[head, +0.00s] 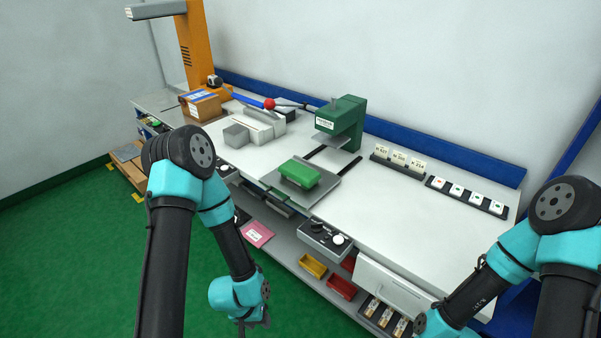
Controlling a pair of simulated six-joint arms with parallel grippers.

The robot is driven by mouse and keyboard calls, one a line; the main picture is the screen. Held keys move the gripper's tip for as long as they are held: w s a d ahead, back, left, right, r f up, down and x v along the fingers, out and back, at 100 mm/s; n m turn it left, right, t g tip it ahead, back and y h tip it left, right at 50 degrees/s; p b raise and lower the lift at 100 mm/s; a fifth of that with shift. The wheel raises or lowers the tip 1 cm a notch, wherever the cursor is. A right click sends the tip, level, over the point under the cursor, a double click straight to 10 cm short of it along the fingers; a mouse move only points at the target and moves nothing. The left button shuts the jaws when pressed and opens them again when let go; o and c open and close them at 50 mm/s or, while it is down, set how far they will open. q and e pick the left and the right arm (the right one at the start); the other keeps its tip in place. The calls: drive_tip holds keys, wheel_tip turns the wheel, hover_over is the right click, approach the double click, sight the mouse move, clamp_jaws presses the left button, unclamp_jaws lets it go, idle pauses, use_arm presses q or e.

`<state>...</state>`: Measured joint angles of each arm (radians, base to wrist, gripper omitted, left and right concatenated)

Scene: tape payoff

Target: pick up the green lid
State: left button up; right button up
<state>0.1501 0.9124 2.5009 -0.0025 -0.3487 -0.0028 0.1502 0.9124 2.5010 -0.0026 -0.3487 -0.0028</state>
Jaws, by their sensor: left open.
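The green lid (300,173) is a flat green block shape in the head view, on a grey plate (322,190) at the front middle of the workbench. Whether it covers something beneath it, I cannot tell. My left gripper (254,325) is low at the bottom of the view, in front of the bench and well below the lid, apart from it. It is open and partly cut off by the frame edge. My right arm comes in from the right; its wrist is at the bottom edge and its gripper is out of view.
A green press (342,121) stands behind the lid. Grey blocks (262,125) and a cardboard box (201,105) are to the left. Card holders (398,162) stand at the back right. A knob box (325,238) is at the front edge. The right bench top is mostly clear.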

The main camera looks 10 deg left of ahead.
use_arm(q)
drive_tip(key=o, duration=1.1)
